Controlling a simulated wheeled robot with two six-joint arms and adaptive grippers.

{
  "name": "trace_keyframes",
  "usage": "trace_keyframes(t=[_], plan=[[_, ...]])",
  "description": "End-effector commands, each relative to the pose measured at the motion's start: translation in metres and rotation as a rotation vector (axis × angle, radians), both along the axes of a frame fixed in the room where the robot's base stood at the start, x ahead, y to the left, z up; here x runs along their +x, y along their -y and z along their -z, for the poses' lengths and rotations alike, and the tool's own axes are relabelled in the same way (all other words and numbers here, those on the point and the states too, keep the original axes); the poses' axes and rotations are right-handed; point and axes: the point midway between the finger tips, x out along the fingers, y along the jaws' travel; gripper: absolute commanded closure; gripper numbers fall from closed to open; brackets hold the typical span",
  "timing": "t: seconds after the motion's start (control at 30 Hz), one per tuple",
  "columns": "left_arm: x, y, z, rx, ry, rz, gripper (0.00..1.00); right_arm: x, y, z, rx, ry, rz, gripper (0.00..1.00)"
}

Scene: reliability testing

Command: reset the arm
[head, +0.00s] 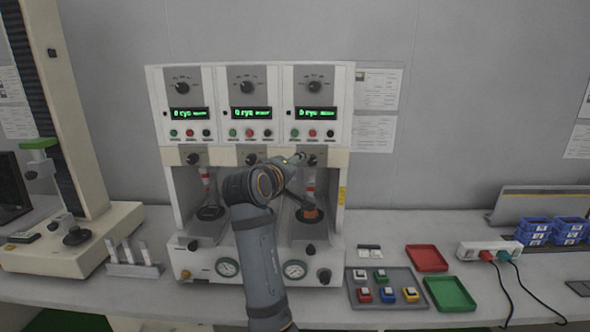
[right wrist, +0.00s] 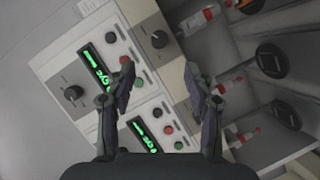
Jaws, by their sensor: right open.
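My right arm rises from the bottom middle of the head view and bends toward the white three-panel test machine (head: 345,110). In the right wrist view my right gripper (right wrist: 158,75) is open, with its two fingers apart and nothing between them. It faces the machine's front, with green displays and buttons on the left and the test bays on the right. In the head view the fingers are hard to make out near the right bay. My left gripper is in neither view.
Right of the machine are a grey tray of coloured switches (head: 355,298), a red tray (head: 427,258), a green tray (head: 450,293), a power strip (head: 490,250) with cables, and blue bins (head: 535,230). A tall column device (head: 60,100) stands left, beside a small rack (head: 135,268).

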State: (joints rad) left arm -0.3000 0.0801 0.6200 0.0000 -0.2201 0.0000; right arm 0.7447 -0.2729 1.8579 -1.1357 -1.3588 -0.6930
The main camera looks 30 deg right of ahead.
Motion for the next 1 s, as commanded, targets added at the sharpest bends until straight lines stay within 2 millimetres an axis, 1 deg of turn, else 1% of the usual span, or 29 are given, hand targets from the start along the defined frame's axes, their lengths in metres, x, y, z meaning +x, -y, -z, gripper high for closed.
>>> trace_keyframes(t=[0.27, 0.33, 0.37, 0.43, 0.47, 0.5, 0.57, 0.6, 0.67, 0.7, 0.77, 0.8, 0.87, 0.9, 0.97, 1.0], plan=[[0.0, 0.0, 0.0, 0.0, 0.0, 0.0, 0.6, 0.0, 0.0, 0.0, 0.001, 0.0, 0.0, 0.47], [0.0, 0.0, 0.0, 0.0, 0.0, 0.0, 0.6, 0.0, 0.001, 0.01, 0.014, -0.006, -0.005, 0.47], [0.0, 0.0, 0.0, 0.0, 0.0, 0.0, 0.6, 0.0, 0.002, 0.02, 0.026, -0.011, -0.009, 0.47], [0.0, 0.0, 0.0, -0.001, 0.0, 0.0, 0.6, -0.003, 0.005, 0.057, 0.078, -0.03, -0.025, 0.47], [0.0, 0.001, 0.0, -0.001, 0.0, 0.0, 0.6, -0.006, 0.006, 0.078, 0.11, -0.042, -0.034, 0.47], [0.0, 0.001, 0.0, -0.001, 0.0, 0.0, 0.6, -0.013, 0.007, 0.111, 0.161, -0.06, -0.047, 0.47], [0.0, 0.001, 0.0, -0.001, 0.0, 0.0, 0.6, -0.028, 0.007, 0.162, 0.249, -0.089, -0.068, 0.47], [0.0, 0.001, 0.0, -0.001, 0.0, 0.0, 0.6, -0.041, 0.005, 0.196, 0.312, -0.113, -0.08, 0.47], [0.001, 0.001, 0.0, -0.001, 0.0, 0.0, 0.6, -0.066, 0.001, 0.242, 0.406, -0.15, -0.094, 0.47], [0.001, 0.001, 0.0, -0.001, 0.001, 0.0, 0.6, -0.084, -0.004, 0.27, 0.467, -0.176, -0.101, 0.47], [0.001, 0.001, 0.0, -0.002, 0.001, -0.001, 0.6, -0.111, -0.011, 0.304, 0.553, -0.214, -0.108, 0.47], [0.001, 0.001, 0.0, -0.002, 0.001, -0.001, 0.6, -0.128, -0.016, 0.322, 0.603, -0.239, -0.11, 0.47], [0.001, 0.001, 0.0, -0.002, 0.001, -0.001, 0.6, -0.152, -0.025, 0.345, 0.671, -0.277, -0.111, 0.47], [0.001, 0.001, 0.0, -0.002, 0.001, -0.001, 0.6, -0.168, -0.03, 0.358, 0.71, -0.3, -0.109, 0.47], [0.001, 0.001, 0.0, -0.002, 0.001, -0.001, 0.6, -0.19, -0.037, 0.373, 0.766, -0.335, -0.107, 0.47], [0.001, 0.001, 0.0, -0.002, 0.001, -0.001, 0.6, -0.204, -0.043, 0.382, 0.801, -0.357, -0.104, 0.47]])
